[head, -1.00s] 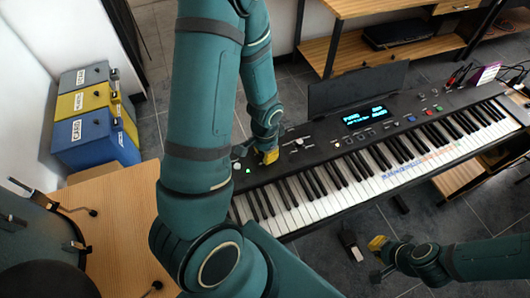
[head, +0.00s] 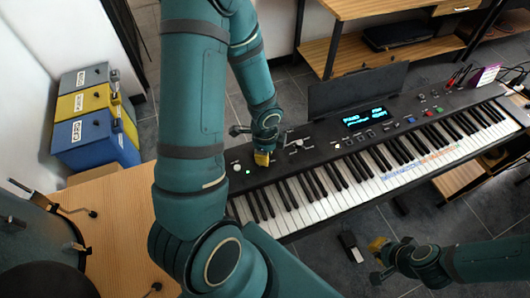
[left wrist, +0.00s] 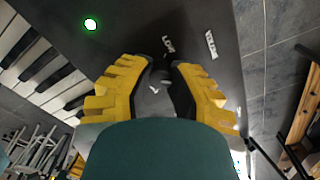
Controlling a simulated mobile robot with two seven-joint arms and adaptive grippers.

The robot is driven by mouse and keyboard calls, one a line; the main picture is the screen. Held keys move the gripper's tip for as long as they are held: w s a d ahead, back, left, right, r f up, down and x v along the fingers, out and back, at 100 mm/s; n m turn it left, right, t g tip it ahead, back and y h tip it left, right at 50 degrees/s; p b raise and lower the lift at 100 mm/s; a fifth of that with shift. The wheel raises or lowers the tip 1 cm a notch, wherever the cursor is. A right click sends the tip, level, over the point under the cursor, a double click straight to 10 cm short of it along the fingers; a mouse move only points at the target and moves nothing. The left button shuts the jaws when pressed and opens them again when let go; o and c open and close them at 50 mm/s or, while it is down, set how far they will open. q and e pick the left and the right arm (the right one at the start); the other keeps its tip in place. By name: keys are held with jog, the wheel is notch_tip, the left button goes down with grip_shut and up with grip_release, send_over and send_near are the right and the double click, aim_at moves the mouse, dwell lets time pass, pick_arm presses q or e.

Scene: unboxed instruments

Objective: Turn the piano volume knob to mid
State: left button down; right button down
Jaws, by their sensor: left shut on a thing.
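The piano (head: 325,133) is a long black keyboard with a lit blue display, running from lower left to upper right. My left gripper (head: 262,157) is at the left part of its control panel, pointing down. In the left wrist view, the left gripper's yellow-backed fingers (left wrist: 163,72) are closed around a small dark knob (left wrist: 160,76), mostly hidden between the fingertips. Small white labels (left wrist: 168,44) are printed on the panel beyond it. My right gripper (head: 376,260) is apart from the piano, in front of its keys, with its fingers spread and nothing between them.
A lit green button (head: 248,172) and a pale knob (head: 236,166) are left of my left gripper. Sliders and another knob (head: 299,142) lie to its right. A dark pedal (head: 350,243) is on the floor. Sorting bins (head: 93,130) stand at the left.

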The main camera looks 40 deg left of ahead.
pick_arm(q)
jog(key=shift+m, duration=0.6)
jog(key=c, duration=0.8)
grip_release()
notch_tip(320, 180, up, 12)
dwell(0.5)
